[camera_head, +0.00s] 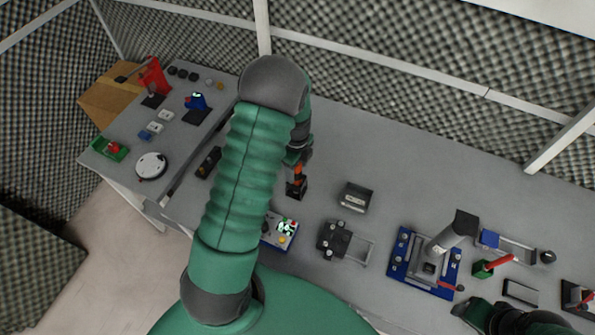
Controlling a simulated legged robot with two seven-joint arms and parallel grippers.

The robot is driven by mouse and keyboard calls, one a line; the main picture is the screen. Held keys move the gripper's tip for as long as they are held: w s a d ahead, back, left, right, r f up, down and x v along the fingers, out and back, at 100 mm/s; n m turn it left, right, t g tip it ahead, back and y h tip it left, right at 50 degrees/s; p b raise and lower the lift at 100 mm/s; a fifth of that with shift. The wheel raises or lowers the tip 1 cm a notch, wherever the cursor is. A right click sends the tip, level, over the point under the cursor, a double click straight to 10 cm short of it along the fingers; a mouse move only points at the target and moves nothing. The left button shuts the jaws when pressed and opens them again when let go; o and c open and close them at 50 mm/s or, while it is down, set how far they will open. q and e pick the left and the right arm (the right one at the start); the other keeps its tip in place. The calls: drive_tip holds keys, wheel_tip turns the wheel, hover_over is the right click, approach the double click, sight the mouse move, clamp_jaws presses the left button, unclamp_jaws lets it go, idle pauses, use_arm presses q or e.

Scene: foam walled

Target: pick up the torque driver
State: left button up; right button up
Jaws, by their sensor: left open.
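My green left arm rises through the middle of the view and bends over the bench. Its dark left gripper (298,160) points down behind the forearm, mostly hidden, with its jaws open. Just below it an orange-and-black tool (297,173), which looks like the torque driver, stands upright in a small black block (296,188). The gripper is at or just above the tool's top; I cannot tell whether they touch. Part of my right arm, green and black, shows at the bottom right edge; I cannot make out its jaws.
The grey bench (370,150) is clear behind the tool. A black box (355,197), a dark fixture (335,240) and a blue-based device (425,262) stand to the right. A lit panel (284,230) lies beside my forearm. Several small items and a white disc (151,166) are at left.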

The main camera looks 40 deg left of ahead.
use_arm(q)
drive_tip(key=shift+s+f, duration=0.25)
drive_tip(key=shift+f, duration=1.05)
drive_tip(key=shift+w, duration=0.1)
clamp_jaws()
